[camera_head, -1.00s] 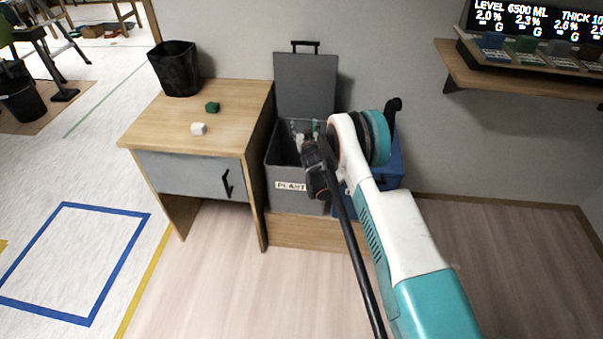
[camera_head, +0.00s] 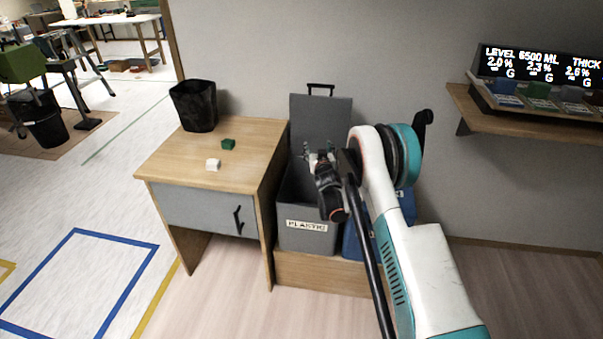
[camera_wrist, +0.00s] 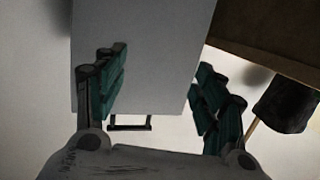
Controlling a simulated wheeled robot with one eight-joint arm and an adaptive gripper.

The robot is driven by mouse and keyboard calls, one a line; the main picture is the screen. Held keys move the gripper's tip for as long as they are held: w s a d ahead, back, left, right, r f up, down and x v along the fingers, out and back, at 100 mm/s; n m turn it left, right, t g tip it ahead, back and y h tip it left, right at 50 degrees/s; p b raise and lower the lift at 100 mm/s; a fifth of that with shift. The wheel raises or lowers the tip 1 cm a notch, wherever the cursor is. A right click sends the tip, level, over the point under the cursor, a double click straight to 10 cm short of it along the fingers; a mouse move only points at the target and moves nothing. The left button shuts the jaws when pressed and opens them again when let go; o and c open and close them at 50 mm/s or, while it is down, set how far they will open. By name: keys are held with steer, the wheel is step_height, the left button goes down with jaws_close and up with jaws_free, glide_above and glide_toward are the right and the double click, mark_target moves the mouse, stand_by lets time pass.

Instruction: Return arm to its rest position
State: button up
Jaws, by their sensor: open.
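My gripper (camera_head: 318,160) is at the end of my white and teal arm, above the grey bin labelled PLASTIC (camera_head: 306,237) and in front of its raised lid (camera_head: 320,120). In the wrist view, the two dark green fingers of my gripper (camera_wrist: 158,92) stand wide apart with nothing between them. The grey lid (camera_wrist: 140,60) and its black handle show behind the fingers there. The inside of the bin is partly hidden by my arm.
A wooden desk (camera_head: 260,137) left of the bin holds a black wastebasket (camera_head: 195,106), a green block (camera_head: 228,144) and a white block (camera_head: 213,164). A blue bin (camera_head: 352,243) is partly behind my arm. A wall shelf (camera_head: 530,115) is at right. Floor at front left is clear.

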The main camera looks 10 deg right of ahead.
steer(key=s+d+r+g, duration=0.1)
steer(key=s+r, duration=0.2)
steer(key=r, duration=0.5)
steer(key=s+d+r+g, duration=0.1)
steer(key=s+r, duration=0.2)
steer(key=r, duration=0.4)
steer(key=s+r+g, duration=0.2)
steer(key=s+r, duration=0.9)
steer(key=s, duration=0.3)
steer(key=s+r+g, duration=0.3)
steer(key=s, duration=1.6)
steer(key=s+a+f+g, duration=0.1)
steer(key=s+f, duration=0.2)
steer(key=s, duration=0.8)
steer(key=s+a+f+g, duration=0.1)
steer(key=s+f, duration=0.2)
steer(key=s, duration=0.7)
steer(key=shift+s+n+y, duration=0.3)
steer(key=shift+s+y, duration=0.05)
steer(key=shift+y, duration=0.05)
